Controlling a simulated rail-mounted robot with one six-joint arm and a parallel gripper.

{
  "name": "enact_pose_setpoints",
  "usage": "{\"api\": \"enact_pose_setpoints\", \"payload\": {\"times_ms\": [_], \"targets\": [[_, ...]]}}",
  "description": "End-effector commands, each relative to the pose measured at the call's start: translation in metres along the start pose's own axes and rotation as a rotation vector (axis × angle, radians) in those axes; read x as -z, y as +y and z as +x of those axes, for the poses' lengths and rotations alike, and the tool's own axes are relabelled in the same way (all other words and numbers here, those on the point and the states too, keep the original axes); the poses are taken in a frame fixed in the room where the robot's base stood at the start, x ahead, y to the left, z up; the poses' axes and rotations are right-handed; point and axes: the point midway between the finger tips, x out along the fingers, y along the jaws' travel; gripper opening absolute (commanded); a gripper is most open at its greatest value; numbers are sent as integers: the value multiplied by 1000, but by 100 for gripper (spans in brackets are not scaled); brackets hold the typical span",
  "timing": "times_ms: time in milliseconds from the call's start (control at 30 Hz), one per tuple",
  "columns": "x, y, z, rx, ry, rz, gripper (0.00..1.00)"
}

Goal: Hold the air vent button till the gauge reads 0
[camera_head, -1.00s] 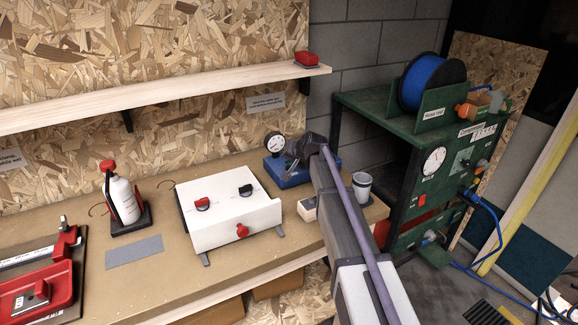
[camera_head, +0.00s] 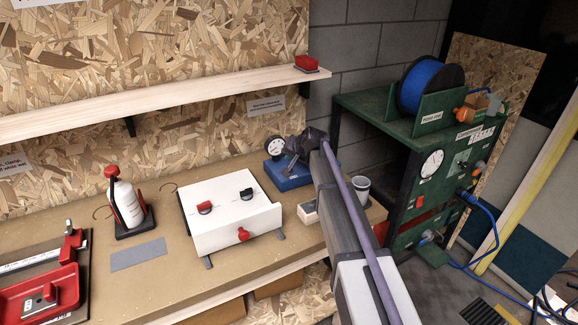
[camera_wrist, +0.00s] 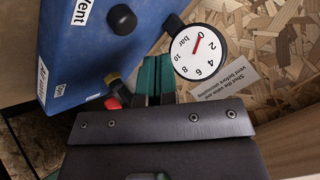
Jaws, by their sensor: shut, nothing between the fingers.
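The blue vent box (camera_head: 290,178) stands on the bench, left of the cup, partly behind my gripper (camera_head: 291,152). In the wrist view the blue box (camera_wrist: 75,50) carries a "Vent" label (camera_wrist: 82,10) beside a round black button (camera_wrist: 122,18). My gripper's green fingers (camera_wrist: 153,64) are shut and empty. In that picture their tips lie below and right of the button, apart from it. The round white gauge (camera_wrist: 200,52) is right of the fingers; its red needle points toward the 0. The gauge also shows in the head view (camera_head: 274,145), too small to read.
A yellow and red part (camera_wrist: 115,92) sits by the box just left of my fingers. A white panel (camera_head: 232,215) with red and black knobs stands to the left.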

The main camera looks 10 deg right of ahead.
Motion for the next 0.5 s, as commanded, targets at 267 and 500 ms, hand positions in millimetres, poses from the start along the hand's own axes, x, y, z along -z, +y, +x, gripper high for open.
{"api": "enact_pose_setpoints", "payload": {"times_ms": [267, 500], "targets": [[17, -17, -24, 0, 0, 0, 0], [17, -17, -24, 0, 0, 0, 0]]}}
